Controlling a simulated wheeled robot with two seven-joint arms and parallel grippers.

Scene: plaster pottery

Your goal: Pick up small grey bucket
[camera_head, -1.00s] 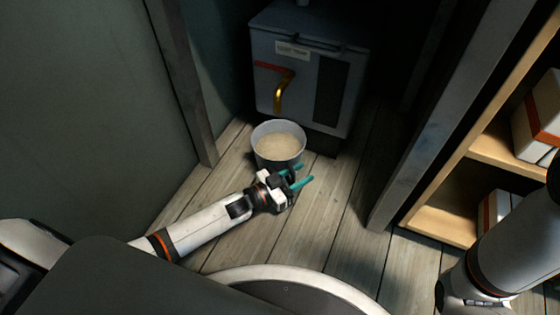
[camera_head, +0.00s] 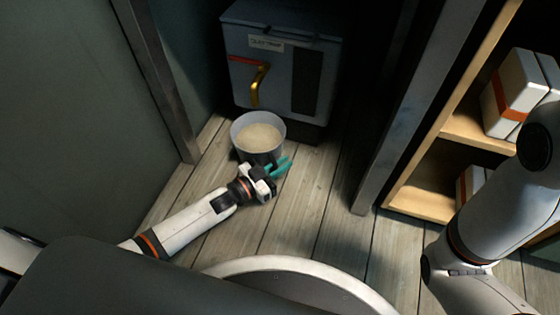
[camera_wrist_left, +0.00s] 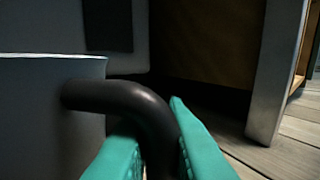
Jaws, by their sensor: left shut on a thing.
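The small grey bucket (camera_head: 243,153) stands upright on the wooden floor, filled with a pale beige material. In the left wrist view its grey wall (camera_wrist_left: 35,115) fills the left side, and a dark curved handle (camera_wrist_left: 115,96) sticks out from it. My left gripper (camera_head: 280,166) is at the near right side of the bucket. In the left wrist view its teal fingers (camera_wrist_left: 155,135) are shut on the handle, one on each side. The lower end of the handle is hidden between the fingers. My right arm shows at the right edge, but its gripper is out of view.
A grey metal box with a label and a brass pipe (camera_head: 262,82) stands right behind the bucket. A metal post (camera_head: 395,115) and a wooden shelf (camera_head: 428,190) with white and orange boxes (camera_head: 515,90) are to the right.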

